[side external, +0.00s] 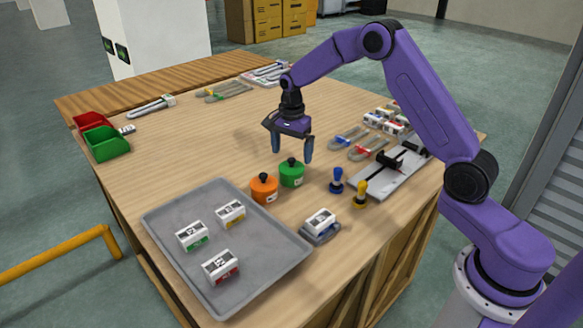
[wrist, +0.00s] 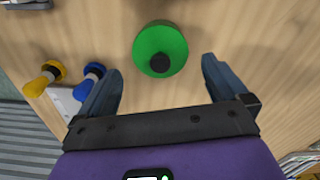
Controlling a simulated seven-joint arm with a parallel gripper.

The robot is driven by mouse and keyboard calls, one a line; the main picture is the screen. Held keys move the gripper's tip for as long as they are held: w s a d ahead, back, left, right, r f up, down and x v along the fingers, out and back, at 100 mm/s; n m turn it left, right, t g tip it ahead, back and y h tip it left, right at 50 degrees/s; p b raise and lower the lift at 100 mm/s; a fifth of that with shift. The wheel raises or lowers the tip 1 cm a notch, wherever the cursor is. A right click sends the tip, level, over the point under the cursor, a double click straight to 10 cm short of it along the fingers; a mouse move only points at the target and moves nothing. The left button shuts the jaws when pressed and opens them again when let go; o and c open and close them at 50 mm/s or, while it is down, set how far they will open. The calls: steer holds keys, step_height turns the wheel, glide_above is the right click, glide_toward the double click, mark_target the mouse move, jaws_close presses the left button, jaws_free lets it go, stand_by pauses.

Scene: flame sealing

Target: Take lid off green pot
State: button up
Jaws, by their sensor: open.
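The green pot (side external: 291,176) stands upright on the wooden table, with its lid on and a black knob (side external: 291,162) on top. In the wrist view the green pot (wrist: 160,42) shows from above, centred just beyond the fingertips, with its knob (wrist: 160,63) toward my gripper. My gripper (side external: 293,157) is open and empty, pointing down above the table close to the pot. In the wrist view the fingers of my gripper (wrist: 158,75) are spread wider than the pot. I see no contact between fingers and pot.
An orange pot (side external: 264,188) stands close beside the green one. Blue (side external: 337,181) and yellow (side external: 360,193) stamps stand to the right. A grey tray (side external: 170,215) with white blocks lies in front. Red and green bins (side external: 106,143) sit at the left edge.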

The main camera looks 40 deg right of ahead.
mark_target(291, 159)
steer(key=shift+f, duration=1.95)
steer(key=c, duration=0.9)
steer(key=shift+r, duration=0.15)
